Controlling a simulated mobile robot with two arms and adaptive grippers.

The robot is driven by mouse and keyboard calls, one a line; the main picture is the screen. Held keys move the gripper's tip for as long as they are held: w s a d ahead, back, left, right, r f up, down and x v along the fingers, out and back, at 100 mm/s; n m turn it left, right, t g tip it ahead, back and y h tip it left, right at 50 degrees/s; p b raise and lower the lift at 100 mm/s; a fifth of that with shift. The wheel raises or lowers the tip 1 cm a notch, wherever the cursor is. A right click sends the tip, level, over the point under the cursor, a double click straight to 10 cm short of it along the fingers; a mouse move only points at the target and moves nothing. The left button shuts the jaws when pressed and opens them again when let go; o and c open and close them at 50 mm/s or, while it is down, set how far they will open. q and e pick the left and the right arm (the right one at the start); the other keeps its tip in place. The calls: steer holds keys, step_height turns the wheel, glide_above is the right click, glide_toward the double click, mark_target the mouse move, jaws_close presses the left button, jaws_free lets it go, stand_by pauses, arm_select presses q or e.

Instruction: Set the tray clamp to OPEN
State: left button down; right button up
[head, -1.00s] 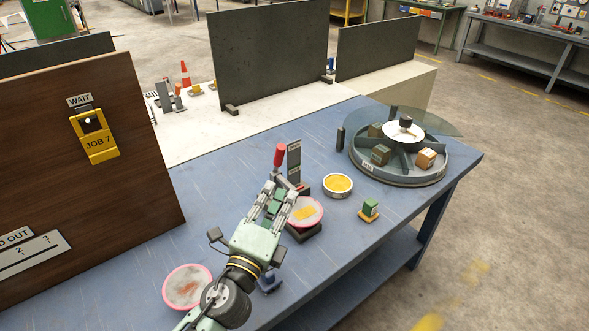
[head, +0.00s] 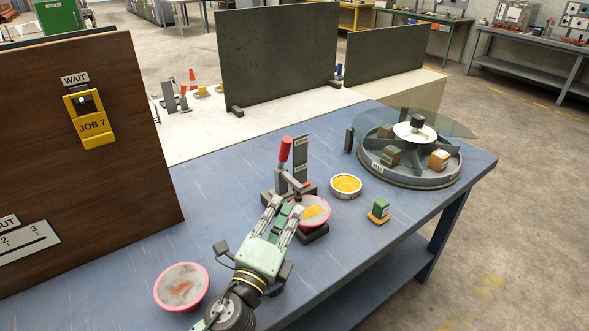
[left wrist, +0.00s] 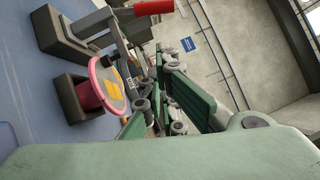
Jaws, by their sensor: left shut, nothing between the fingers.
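The tray clamp (head: 289,190) stands on the blue bench with a red handle (head: 286,149) pointing up, slightly tilted. Its metal arm reaches right, towards a pink-rimmed spool (head: 316,209) on a dark block. A grey plate (head: 301,157) behind the handle carries small labels I cannot read. My left gripper (head: 286,205) is shut and empty, just in front of the clamp and apart from the handle; it hides part of the spool. The left wrist view shows the red handle (left wrist: 154,7), the clamp base (left wrist: 62,38) and the spool (left wrist: 108,84) beyond the fingers. My right gripper is not in view.
A yellow-filled dish (head: 345,186), a small green block (head: 380,209) and a round divided carousel (head: 410,181) are to the right. A brown board (head: 60,190) stands at left.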

arm_select(q)
steer(key=w+a+p+x, duration=0.1)
steer(key=a+x, duration=0.1)
steer(key=x, duration=1.1)
steer(key=shift+a+r+p, duration=0.3)
steer(key=shift+p, duration=0.1)
steer(key=shift+s, duration=0.15)
